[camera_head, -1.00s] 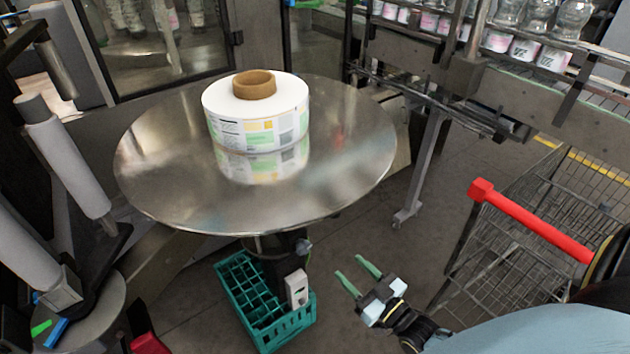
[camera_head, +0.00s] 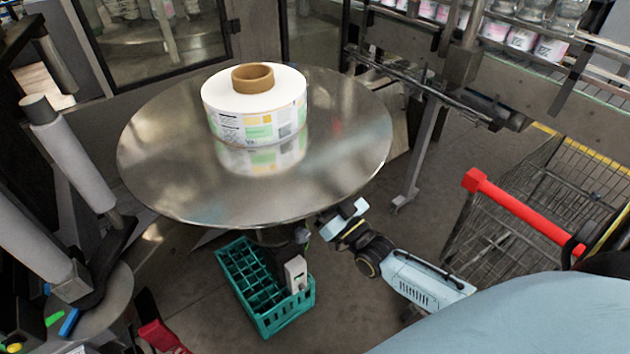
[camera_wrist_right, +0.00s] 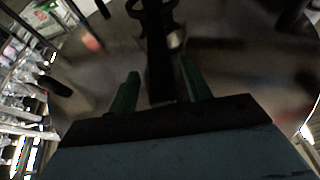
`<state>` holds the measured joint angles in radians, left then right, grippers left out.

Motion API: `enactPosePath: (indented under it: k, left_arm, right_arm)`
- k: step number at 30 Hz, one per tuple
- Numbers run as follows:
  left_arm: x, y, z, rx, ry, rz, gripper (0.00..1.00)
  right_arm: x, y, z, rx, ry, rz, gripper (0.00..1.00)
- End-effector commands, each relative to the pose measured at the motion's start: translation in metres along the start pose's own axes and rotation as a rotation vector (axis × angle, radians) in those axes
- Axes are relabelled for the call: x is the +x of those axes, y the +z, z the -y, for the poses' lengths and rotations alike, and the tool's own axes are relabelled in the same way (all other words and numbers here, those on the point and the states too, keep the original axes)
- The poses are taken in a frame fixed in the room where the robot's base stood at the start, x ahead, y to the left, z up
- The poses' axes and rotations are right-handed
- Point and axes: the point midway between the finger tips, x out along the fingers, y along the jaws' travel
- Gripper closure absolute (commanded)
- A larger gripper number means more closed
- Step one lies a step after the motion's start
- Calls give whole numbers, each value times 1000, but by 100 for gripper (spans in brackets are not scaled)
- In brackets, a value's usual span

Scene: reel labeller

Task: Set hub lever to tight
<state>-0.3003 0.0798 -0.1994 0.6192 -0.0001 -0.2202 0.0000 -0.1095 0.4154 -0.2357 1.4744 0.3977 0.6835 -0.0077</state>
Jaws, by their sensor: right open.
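The large metal turntable disc (camera_head: 330,150) carries a label reel (camera_head: 255,115) with a brown core. My right gripper (camera_wrist_right: 160,80) is open, with its two green fingers showing in the right wrist view. A dark post-like part (camera_wrist_right: 160,55) with a ring-shaped top lies between and beyond the fingers; I cannot tell whether it is the hub lever. In the head view my right wrist is at the disc's front right rim, and the fingers are hidden beneath it. The hub lever is not clearly seen in the head view. My left gripper is not in view.
A green crate (camera_head: 262,290) stands on the floor below the disc. A wire cart with a red handle (camera_head: 520,212) is to the right. Grey rollers (camera_head: 72,160) stand at the left. A conveyor with jars (camera_head: 520,40) runs at the back right.

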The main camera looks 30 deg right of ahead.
Motion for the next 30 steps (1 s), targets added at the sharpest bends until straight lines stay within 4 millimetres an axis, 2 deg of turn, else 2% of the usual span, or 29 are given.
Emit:
enactPosePath:
  k: [4,13,24,30]
  left_arm:
    - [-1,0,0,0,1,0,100]
    - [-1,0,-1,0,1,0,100]
    - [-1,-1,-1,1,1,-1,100]
    - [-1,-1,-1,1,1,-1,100]
  right_arm:
    - [10,0,0,0,0,-1,51]
    - [10,0,0,0,0,0,52]
    - [10,0,0,0,0,0,100]
    - [9,0,-3,0,-1,1,100]
